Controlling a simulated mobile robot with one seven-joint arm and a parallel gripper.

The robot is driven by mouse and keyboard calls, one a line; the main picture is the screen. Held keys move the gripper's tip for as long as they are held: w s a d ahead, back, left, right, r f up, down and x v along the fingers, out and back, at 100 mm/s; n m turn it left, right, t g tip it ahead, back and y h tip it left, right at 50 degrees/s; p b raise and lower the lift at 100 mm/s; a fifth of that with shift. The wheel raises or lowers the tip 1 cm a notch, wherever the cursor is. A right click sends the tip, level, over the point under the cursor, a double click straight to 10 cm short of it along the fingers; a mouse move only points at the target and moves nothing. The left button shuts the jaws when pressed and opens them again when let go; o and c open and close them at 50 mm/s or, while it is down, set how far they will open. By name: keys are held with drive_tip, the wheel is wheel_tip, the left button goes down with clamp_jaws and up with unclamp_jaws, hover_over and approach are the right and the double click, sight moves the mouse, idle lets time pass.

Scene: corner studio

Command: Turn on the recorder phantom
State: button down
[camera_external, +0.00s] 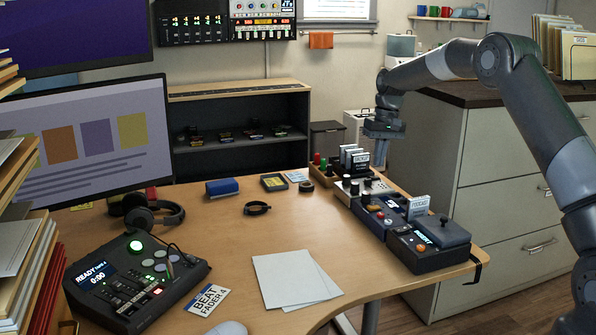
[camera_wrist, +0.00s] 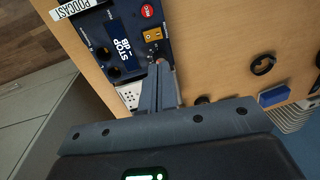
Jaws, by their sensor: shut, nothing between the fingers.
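The navy recorder (camera_external: 371,222) stands in a row of devices along the right side of the desk. In the wrist view the recorder (camera_wrist: 100,28) shows a screen reading STOP, a round red button (camera_wrist: 147,11), an orange switch (camera_wrist: 153,33) and small dark controls. I cannot read which control is marked phantom. My gripper (camera_external: 379,160) is above the far part of the device row in the external view. In the wrist view my gripper (camera_wrist: 160,63) is shut and empty, its fingertips over the recorder's edge near the small controls. Contact cannot be told, and the fingers hide part of the recorder.
A white box with knobs (camera_external: 357,190) stands behind the recorder, and a dark device with an orange button (camera_external: 428,253) in front. A PODCAST card (camera_external: 418,207) stands beside it. Headphones (camera_external: 152,215), papers (camera_external: 292,278) and a mixer (camera_external: 125,288) lie left. Mid-desk is mostly clear.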

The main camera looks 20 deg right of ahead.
sight(370, 207)
drive_tip(key=f, duration=0.4)
drive_tip(key=a+f, duration=0.1)
drive_tip(key=f, duration=0.7)
drive_tip(key=shift+a+f, duration=0.3)
drive_tip(key=shift+a+f, duration=0.1)
drive_tip(key=shift+f, duration=0.15)
drive_tip(key=shift+d+r, duration=0.2)
drive_tip(key=shift+d, duration=0.65)
drive_tip(key=shift+r, duration=0.15)
wheel_tip(370, 207, up, 14)
drive_tip(key=d, duration=0.1)
drive_tip(key=shift+d, duration=0.35)
